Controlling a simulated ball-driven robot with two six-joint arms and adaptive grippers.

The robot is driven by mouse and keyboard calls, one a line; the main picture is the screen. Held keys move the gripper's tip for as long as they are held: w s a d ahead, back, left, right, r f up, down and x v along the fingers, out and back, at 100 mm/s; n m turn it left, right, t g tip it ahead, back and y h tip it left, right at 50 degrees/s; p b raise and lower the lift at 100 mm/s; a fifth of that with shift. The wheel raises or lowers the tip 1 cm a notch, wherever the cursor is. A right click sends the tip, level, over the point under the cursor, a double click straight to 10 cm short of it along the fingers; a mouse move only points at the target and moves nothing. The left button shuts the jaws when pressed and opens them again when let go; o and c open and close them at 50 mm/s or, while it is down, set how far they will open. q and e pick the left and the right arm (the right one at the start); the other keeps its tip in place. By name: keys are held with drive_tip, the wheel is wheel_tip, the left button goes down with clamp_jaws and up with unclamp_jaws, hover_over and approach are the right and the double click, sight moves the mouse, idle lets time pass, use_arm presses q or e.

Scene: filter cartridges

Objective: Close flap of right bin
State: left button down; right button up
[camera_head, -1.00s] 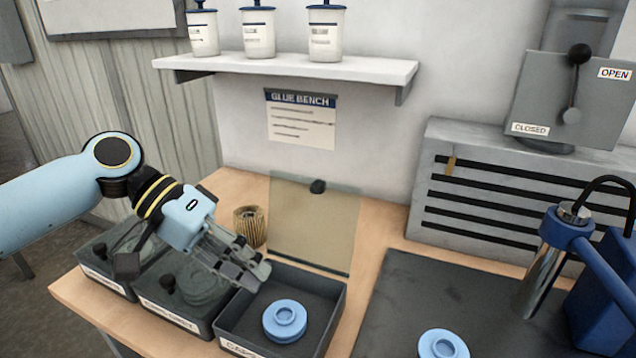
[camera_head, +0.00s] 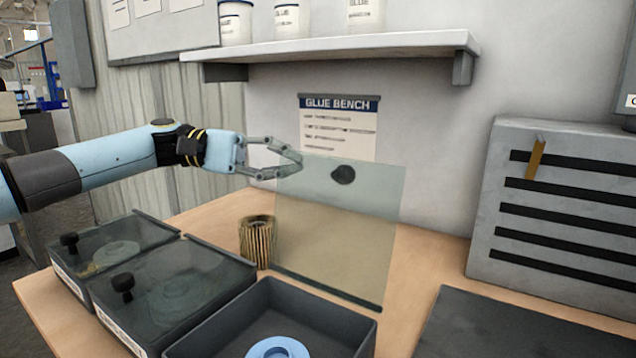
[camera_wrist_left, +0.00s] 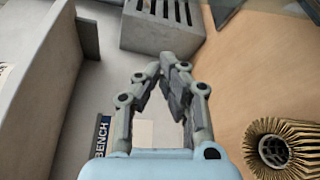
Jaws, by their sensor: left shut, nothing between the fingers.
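The right bin (camera_head: 290,300) is a dark open-topped bin at the front, with a blue cap (camera_head: 278,348) inside. Its clear flap (camera_head: 340,230) stands raised at the bin's back edge, with a black knob (camera_head: 343,175) near the top. My left gripper (camera_head: 297,161) is shut and empty at the flap's upper left corner, well above the bin. I cannot tell whether it touches the flap or is behind it. In the left wrist view its fingertips (camera_wrist_left: 160,75) meet, with nothing between them. My right gripper is out of view.
A pleated filter cartridge (camera_head: 257,243) stands left of the flap; it also shows in the wrist view (camera_wrist_left: 285,150). Two bins (camera_head: 165,290) at left have shut clear flaps. A wall shelf (camera_head: 330,48) and slotted grey box (camera_head: 555,210) stand behind. A dark mat (camera_head: 525,325) lies right.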

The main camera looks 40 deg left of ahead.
sight(336, 169)
use_arm(q)
drive_tip(key=d+p, duration=0.1)
drive_tip(key=d, duration=0.8)
drive_tip(key=shift+r, duration=0.15)
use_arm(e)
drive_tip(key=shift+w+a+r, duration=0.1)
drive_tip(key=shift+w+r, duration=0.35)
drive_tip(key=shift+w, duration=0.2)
use_arm(q)
drive_tip(key=shift+d, duration=0.1)
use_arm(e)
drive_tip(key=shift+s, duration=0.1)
